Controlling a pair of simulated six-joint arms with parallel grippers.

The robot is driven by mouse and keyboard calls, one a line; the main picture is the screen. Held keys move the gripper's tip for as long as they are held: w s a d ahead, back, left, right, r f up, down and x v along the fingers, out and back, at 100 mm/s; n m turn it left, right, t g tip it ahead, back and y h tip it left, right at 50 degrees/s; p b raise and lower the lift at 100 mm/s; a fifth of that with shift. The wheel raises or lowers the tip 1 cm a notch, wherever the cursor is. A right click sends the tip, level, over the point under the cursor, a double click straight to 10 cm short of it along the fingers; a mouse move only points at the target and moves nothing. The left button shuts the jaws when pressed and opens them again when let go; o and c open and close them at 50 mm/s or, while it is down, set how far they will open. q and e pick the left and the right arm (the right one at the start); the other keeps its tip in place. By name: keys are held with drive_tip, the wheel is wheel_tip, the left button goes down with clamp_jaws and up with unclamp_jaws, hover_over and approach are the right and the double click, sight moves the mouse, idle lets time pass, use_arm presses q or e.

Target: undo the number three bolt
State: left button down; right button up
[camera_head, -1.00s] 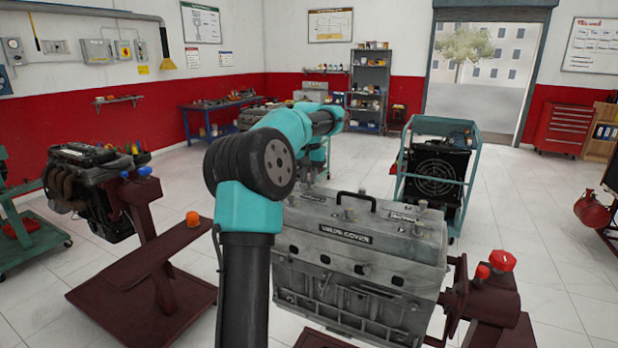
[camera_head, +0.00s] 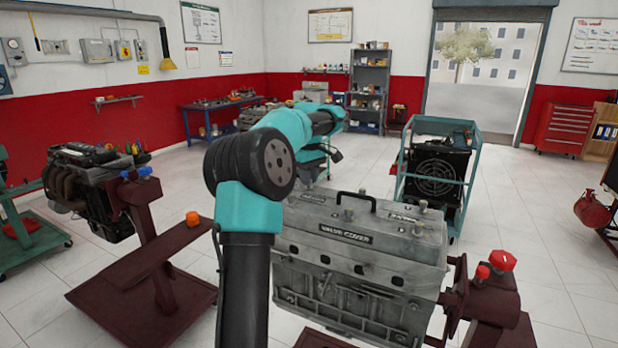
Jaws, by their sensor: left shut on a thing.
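The grey valve cover (camera_head: 345,233) sits on the engine block (camera_head: 350,290), with a black handle (camera_head: 357,199) on top. Several bolt heads stand on the cover, among them a front one (camera_head: 349,214) and one at the right end (camera_head: 423,206). I cannot read any bolt numbers. My left gripper (camera_head: 312,174) is at the back left of the cover, partly hidden behind my own arm. It is shut on what seems to be a bolt there; the grip itself is not clear. My right gripper is not in view.
A red knob (camera_head: 502,261) sits on the dark red stand at the engine's right. A radiator in a teal frame (camera_head: 436,180) stands behind right. Another engine (camera_head: 92,190) is on a stand at left.

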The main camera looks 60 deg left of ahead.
use_arm(q)
drive_tip(key=n, duration=0.3)
drive_tip(key=shift+n, duration=0.4)
idle(0.3)
drive_tip(key=c, duration=1)
unclamp_jaws()
